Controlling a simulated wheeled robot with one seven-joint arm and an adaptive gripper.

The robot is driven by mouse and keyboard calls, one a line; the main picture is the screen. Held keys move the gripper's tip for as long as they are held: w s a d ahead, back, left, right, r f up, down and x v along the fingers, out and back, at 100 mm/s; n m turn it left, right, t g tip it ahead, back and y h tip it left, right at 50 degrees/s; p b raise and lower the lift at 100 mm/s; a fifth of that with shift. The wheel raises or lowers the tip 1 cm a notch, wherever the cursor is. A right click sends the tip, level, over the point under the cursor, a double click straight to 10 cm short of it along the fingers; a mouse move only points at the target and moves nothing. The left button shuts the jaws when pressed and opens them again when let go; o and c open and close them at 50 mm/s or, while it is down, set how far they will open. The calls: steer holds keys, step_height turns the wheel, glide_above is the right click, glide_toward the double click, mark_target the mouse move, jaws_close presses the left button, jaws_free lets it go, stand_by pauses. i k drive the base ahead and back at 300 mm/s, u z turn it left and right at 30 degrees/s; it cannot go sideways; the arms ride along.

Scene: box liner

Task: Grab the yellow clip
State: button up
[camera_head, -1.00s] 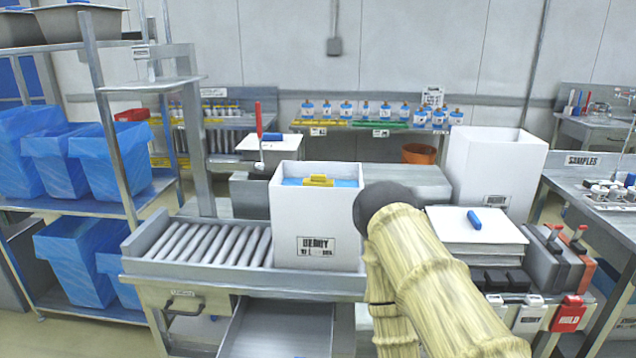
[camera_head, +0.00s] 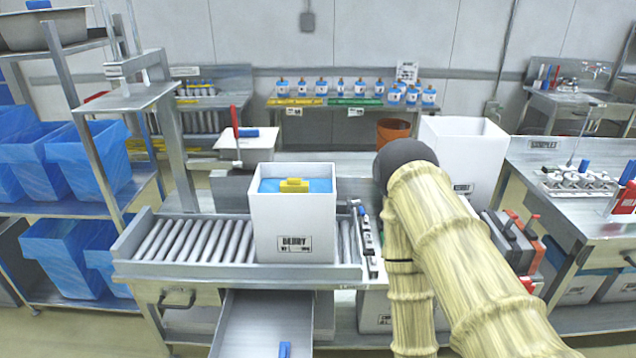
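The yellow clip (camera_head: 294,185) sits on the blue liner (camera_head: 318,186) at the top of a white box (camera_head: 293,222). The box stands upright on the roller conveyor and has a black-lettered label on its front. My sleeved arm reaches in from the lower right, with its dark rounded joint to the right of the box. My gripper itself cannot be seen; the arm hides whatever lies behind it. Nothing is seen touching the clip.
The roller conveyor (camera_head: 180,242) is clear left of the box. An open drawer (camera_head: 255,320) below holds a small blue item (camera_head: 285,349). A larger white box (camera_head: 462,150) stands behind my arm. Blue-lined bins (camera_head: 88,165) fill the left shelf.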

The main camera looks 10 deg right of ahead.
mark_target(293, 185)
steer(key=z, duration=0.05)
steer(key=i, duration=0.6)
steer(key=u, duration=1.95)
steer(key=i, duration=0.7)
steer(key=z, duration=2.2)
